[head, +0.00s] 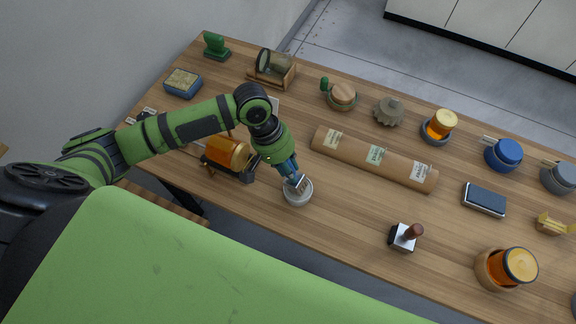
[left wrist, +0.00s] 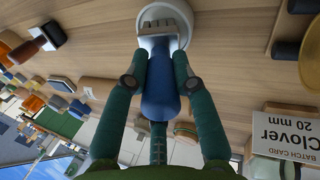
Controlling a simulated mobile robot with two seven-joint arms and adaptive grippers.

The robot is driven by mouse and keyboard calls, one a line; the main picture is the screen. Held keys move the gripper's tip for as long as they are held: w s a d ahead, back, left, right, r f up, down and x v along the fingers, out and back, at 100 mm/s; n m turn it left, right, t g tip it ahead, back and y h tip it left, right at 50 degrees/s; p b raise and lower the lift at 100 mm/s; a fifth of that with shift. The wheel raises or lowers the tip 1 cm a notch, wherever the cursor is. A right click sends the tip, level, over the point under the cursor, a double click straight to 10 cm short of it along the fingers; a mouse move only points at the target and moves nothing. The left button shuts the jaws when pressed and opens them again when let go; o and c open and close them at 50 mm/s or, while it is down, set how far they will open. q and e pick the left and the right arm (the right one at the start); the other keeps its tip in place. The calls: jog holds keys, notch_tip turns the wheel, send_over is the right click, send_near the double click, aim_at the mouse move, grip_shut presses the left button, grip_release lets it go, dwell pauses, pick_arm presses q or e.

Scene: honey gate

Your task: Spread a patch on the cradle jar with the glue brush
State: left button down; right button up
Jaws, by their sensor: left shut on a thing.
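The cradle jar (head: 225,150), an amber jar, lies on its side in a dark cradle (head: 246,175) at the left of the table. My left gripper (head: 288,166) is to the right of it, pointing down, shut on the glue brush (head: 298,184). In the left wrist view the fingers (left wrist: 160,68) hold the brush's blue handle (left wrist: 160,95). Its pale flat head (left wrist: 157,28) is at the round whitish pot (head: 299,198), which also shows in the left wrist view (left wrist: 183,14). Whether the bristles touch the pot's contents is hidden. My right gripper is not in view.
A long cardboard tube (head: 373,160) with labels lies right of the gripper. Other jars, such as an amber jar (head: 517,266), stand along the right side. A "Clover 20 mm" card (left wrist: 286,130) shows in the wrist view.

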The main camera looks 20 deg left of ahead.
aim_at(288, 162)
pick_arm(q)
jog(key=shift+s+f+p, duration=0.15)
jog(key=shift+p, duration=0.35)
dwell(1.7)
notch_tip(288, 162, up, 3)
jog(key=p, duration=0.3)
jog(key=shift+f, duration=0.15)
jog(key=shift+r+p, duration=0.85)
jog(key=shift+r, duration=0.4)
jog(key=shift+w+r, duration=0.2)
jog(key=shift+r, duration=0.8)
